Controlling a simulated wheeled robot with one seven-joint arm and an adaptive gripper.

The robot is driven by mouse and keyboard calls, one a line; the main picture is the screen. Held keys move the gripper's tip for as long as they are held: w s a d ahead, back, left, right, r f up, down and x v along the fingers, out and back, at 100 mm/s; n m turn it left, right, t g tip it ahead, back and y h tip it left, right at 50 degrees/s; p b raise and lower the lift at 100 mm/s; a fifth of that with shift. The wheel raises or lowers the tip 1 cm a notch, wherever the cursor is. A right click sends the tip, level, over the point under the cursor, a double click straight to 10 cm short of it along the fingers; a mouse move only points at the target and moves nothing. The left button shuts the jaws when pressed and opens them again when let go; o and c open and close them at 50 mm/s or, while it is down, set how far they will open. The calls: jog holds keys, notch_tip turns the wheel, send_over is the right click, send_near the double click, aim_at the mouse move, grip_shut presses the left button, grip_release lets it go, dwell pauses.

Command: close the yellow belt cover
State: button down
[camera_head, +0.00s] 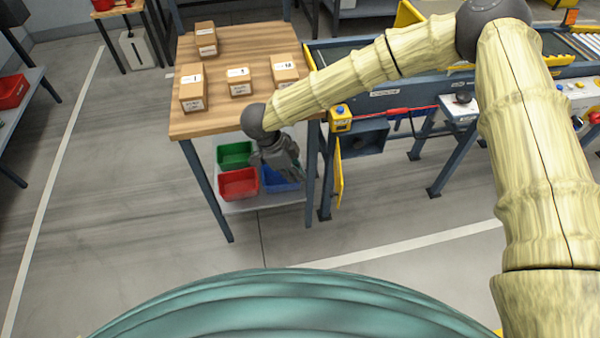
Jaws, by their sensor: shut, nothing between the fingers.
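A yellow panel (408,14) stands raised at the far side of the conveyor (345,52), partly hidden behind my arm; it looks like the belt cover, standing open. A second yellow panel (339,178) hangs upright below the conveyor, beside an open blue-grey box (364,139). I cannot tell its hinge from here. My gripper (293,172) is dark, points down, and is shut and empty. It appears in front of the wooden table's right front corner, left of the lower yellow panel and apart from both panels.
The wooden table (222,117) carries several cartons. Green (235,154), red (239,184) and blue (270,183) bins sit on its lower shelf. The floor before the table is clear.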

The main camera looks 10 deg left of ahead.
jog(key=d+f+p, duration=0.1)
jog(key=d+f, duration=0.5)
jog(key=f, duration=0.1)
jog(key=shift+w+d, duration=0.15)
jog(key=shift+d, duration=0.25)
jog(key=shift+r, duration=0.1)
